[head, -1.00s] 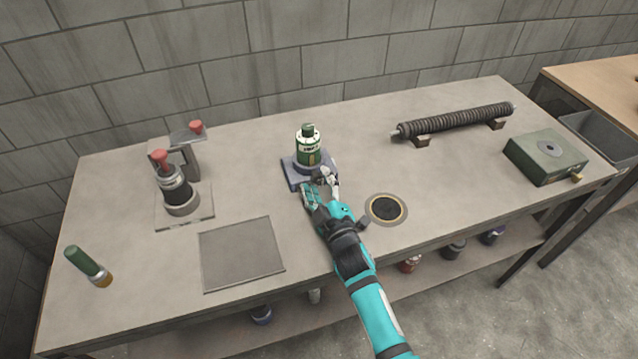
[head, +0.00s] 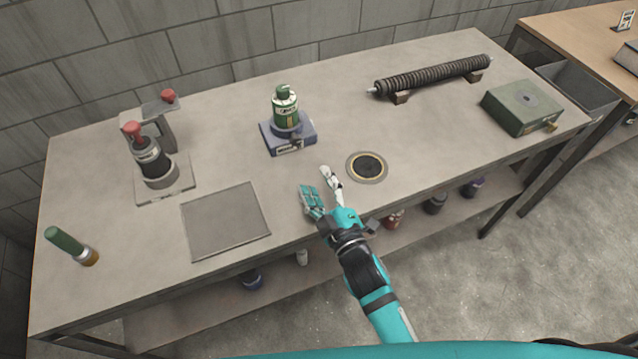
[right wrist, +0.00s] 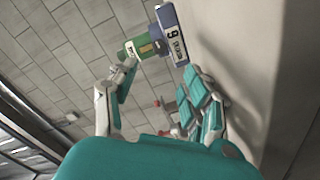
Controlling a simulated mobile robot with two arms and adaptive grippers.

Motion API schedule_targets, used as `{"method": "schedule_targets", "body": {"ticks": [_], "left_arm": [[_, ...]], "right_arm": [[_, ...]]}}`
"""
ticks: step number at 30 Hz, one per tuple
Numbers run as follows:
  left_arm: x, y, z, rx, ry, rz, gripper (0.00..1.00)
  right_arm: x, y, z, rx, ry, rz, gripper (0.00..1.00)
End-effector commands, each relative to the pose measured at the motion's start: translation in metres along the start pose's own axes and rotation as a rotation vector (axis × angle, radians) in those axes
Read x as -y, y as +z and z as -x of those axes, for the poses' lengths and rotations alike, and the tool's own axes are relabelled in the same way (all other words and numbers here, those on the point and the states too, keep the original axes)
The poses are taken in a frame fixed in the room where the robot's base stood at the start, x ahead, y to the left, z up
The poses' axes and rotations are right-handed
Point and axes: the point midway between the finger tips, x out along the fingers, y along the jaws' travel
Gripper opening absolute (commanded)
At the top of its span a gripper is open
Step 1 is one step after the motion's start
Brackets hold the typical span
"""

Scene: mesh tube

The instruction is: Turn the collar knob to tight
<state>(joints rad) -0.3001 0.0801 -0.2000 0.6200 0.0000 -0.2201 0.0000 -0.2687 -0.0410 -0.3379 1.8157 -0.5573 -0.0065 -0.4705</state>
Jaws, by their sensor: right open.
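A green canister (head: 285,108) with a pale label stands upright in a blue-grey base (head: 306,132) at the middle of the bench. A small dark part, possibly the collar knob, shows low on the canister's front; its setting is too small to read. My right gripper (head: 319,187) is open and empty, in front of the base and apart from it. In the right wrist view, the canister (right wrist: 142,48) and its base (right wrist: 172,32) appear beyond the open fingers (right wrist: 160,85). My left gripper is not in view.
A ringed dark disc (head: 367,167) lies right of the base. A flat grey plate (head: 225,222) lies to the left, near a red-knobbed device (head: 155,165). A ribbed tube (head: 430,76) and a green box (head: 522,108) are at right.

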Motion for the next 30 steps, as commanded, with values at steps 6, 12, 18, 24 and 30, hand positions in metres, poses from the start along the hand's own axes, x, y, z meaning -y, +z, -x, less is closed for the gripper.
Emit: {"method": "schedule_targets", "body": {"ticks": [6, 12, 18, 24, 30], "left_arm": [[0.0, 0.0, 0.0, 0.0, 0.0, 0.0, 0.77], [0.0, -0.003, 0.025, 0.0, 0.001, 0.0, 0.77], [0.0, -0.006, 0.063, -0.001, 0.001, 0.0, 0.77], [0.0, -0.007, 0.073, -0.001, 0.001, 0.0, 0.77], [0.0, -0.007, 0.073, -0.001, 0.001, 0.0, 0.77]], "right_arm": [[0.0, 0.0, 0.0, 0.0, 0.0, 0.001, 0.49], [-0.033, -0.008, 0.004, 0.067, -0.03, -0.23, 0.49], [-0.067, -0.028, 0.022, 0.242, -0.14, -0.78, 0.49], [-0.065, -0.038, 0.035, 0.35, -0.205, -1.029, 0.49], [-0.056, -0.033, 0.011, 0.354, -0.206, -1.039, 0.49]]}}
